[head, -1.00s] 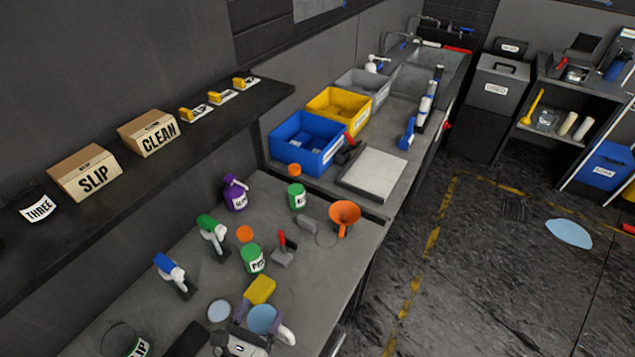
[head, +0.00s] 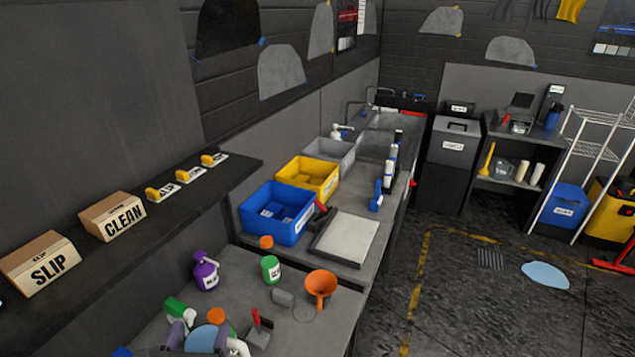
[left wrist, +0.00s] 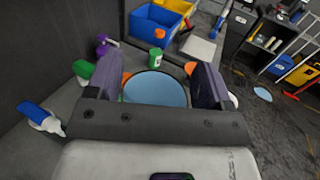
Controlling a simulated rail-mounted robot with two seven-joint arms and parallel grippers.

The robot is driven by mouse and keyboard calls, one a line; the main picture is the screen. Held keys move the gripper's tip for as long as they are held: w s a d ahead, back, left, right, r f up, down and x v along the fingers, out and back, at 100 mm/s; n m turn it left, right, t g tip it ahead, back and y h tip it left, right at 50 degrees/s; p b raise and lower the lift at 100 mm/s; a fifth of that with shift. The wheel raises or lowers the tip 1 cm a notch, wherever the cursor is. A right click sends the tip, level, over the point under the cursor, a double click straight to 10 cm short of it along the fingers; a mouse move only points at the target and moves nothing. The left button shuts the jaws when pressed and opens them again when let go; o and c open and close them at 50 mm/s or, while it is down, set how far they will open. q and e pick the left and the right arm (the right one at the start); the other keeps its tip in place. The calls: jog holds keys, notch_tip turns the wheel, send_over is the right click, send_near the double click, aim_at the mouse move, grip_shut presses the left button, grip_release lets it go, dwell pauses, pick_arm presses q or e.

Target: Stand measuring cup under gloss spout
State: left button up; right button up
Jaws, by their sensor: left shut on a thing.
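My left gripper (head: 200,338) is at the bottom edge of the head view, partly cut off. It is shut on the measuring cup (head: 208,336), a round vessel with a pale blue top and a white handle at its right. In the left wrist view the cup (left wrist: 155,89) sits between the two dark purple-grey fingers of the left gripper (left wrist: 158,85), its round blue top facing the camera. The cup's lower part is hidden. I cannot make out a spout labelled gloss. My right gripper is not in view.
The workbench holds a purple spray bottle (head: 205,272), a green jar (head: 270,269), an orange funnel (head: 321,285) and a red-handled tool (head: 258,330). Beyond are a blue bin (head: 277,212), a yellow bin (head: 308,178) and a white tray (head: 345,238). A light blue puddle (head: 545,275) lies on the floor.

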pick_arm(q)
jog(key=s+r+n+y+p, duration=0.1)
jog(key=r+y+p, duration=0.1)
jog(key=p, duration=0.4)
jog(key=r+n+g+y+p, duration=0.1)
jog(key=r+n+y+p, duration=0.1)
jog(key=r+p, duration=0.3)
jog(key=s+r+n+g+y+p, duration=0.1)
jog(key=r+n+y+p, duration=0.1)
jog(key=p, duration=0.5)
jog(key=shift+s+r+y, duration=0.35)
jog(key=shift+r+y, duration=0.35)
jog(key=shift+y, duration=0.4)
jog(key=shift+s+r+n+y+p, duration=0.2)
jog(key=shift+s+n+y+p, duration=0.1)
jog(key=shift+n+p, duration=0.15)
jog(key=shift+w, duration=0.15)
